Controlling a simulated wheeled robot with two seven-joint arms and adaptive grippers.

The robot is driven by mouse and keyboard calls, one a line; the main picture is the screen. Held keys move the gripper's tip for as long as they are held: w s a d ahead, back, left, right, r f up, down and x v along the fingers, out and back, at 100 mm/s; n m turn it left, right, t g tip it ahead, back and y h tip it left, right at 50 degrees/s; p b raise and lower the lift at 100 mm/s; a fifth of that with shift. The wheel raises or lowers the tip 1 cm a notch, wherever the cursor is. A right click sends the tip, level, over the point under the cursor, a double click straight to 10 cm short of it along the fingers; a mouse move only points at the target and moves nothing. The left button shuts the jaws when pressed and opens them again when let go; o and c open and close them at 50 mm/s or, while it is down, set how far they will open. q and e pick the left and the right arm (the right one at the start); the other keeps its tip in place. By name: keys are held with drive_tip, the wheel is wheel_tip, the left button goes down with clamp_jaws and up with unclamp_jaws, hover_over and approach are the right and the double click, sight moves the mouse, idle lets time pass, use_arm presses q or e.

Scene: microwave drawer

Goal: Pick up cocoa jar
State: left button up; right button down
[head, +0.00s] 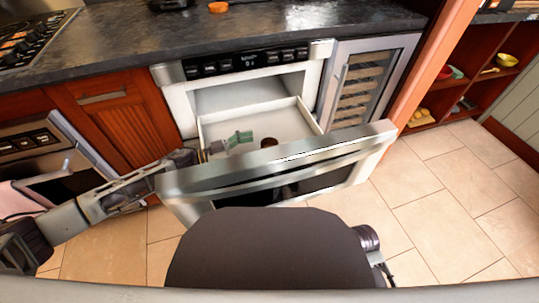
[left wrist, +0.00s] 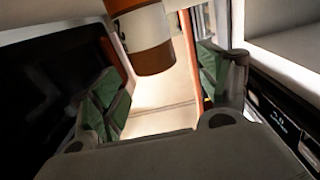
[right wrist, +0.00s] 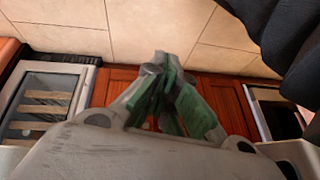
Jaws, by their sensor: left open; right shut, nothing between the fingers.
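The cocoa jar, seen by its dark brown round top (head: 272,142), stands in the open microwave drawer (head: 213,128); the drawer's front panel hides its lower part. In the left wrist view the jar (left wrist: 150,40) shows a white, orange and brown side, ahead of the fingers and roughly in line with the gap between them. My left gripper (head: 240,138) reaches into the drawer from the left, just left of the jar. It is open and empty, its green pads (left wrist: 158,88) apart. My right gripper (right wrist: 163,88) is shut and empty, above the floor and cabinets.
The drawer's thick steel front panel (head: 280,163) stands between my body and the jar. A dark countertop (head: 220,37) overhangs behind. A wine cooler (head: 365,85) is right of the microwave, and an oven (head: 35,150) is at left. Tiled floor (head: 450,200) lies clear at right.

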sight(269, 144)
use_arm(q)
drive_tip(key=shift+w+d, duration=0.15)
drive_tip(key=shift+d, duration=0.35)
use_arm(e)
drive_tip(key=shift+f, duration=0.4)
use_arm(q)
drive_tip(key=shift+d, duration=0.15)
use_arm(e)
drive_tip(key=shift+a, duration=0.1)
use_arm(q)
drive_tip(key=shift+d+b, duration=0.45)
drive_tip(key=shift+d, duration=0.5)
drive_tip(key=shift+w+d+b, duration=0.1)
drive_tip(key=shift+d+b, duration=0.25)
drive_tip(key=shift+b, duration=0.05)
drive_tip(key=shift+b+x, duration=0.35)
drive_tip(key=shift+x, duration=0.8)
use_arm(e)
drive_tip(key=shift+t+y, duration=0.5)
drive_tip(key=shift+t, duration=0.1)
drive_tip(key=shift+w+a+f, duration=0.1)
drive_tip(key=shift+a+f, duration=0.15)
drive_tip(key=shift+f, duration=0.9)
drive_tip(key=shift+w+a+f, duration=0.1)
drive_tip(key=shift+a+f, duration=0.15)
drive_tip(key=shift+f, duration=0.85)
drive_tip(key=shift+m, duration=0.3)
use_arm(q)
drive_tip(key=shift+r, duration=0.1)
drive_tip(key=c, duration=1.6)
